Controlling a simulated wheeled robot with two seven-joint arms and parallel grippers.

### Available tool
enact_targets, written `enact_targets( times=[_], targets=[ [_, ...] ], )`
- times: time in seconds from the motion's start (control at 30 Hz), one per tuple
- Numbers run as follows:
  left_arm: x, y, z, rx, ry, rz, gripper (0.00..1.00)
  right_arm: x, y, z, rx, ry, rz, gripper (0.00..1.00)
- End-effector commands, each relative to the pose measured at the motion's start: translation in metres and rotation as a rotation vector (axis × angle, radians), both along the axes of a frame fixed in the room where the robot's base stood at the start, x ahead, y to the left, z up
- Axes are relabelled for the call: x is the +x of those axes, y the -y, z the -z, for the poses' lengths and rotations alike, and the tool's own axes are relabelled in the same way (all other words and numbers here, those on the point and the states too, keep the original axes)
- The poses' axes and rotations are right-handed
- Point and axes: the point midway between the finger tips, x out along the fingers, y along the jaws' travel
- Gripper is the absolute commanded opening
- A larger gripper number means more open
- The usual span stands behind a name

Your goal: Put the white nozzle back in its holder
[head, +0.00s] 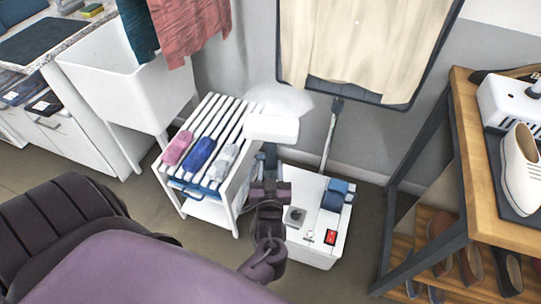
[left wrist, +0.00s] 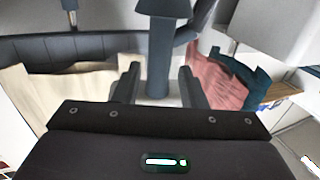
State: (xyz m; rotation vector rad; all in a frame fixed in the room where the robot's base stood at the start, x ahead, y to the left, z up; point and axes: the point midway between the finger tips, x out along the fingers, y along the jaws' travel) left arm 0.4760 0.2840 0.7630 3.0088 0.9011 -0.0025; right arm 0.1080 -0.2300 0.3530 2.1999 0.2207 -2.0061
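The white nozzle (head: 271,128) is upright in the air between the slatted rack and the steamer base, with a pale plume above its head. Its dark blue-grey handle also shows in the left wrist view (left wrist: 158,60), between the two fingers. My left gripper (head: 269,172) is around this handle and appears shut on it; finger contact is hard to see. The gripper also shows in the left wrist view (left wrist: 158,88). The holder (head: 337,104) is the dark hook at the top of the grey pole, empty, to the right of the nozzle. My right gripper is out of view.
The white steamer base (head: 307,246) with a red switch stands on the floor below the pole. A slatted rack (head: 205,135) with rolled cloths is at left. A framed board with cream cloth (head: 365,45) hangs behind. A wooden-topped shelf (head: 480,180) stands at right.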

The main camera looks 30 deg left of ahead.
Motion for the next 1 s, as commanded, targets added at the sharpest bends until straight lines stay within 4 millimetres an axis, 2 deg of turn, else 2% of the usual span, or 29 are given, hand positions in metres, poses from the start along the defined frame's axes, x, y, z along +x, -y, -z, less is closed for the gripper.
enact_targets(
  times=[0.33,1.0],
  targets=[
    [-0.021,0.014,-0.001,0.0,0.0,0.0,0.38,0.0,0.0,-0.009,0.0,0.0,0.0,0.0],
    [-0.023,0.015,0.003,0.0,-0.006,0.005,0.38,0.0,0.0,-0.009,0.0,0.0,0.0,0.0]
  ],
)
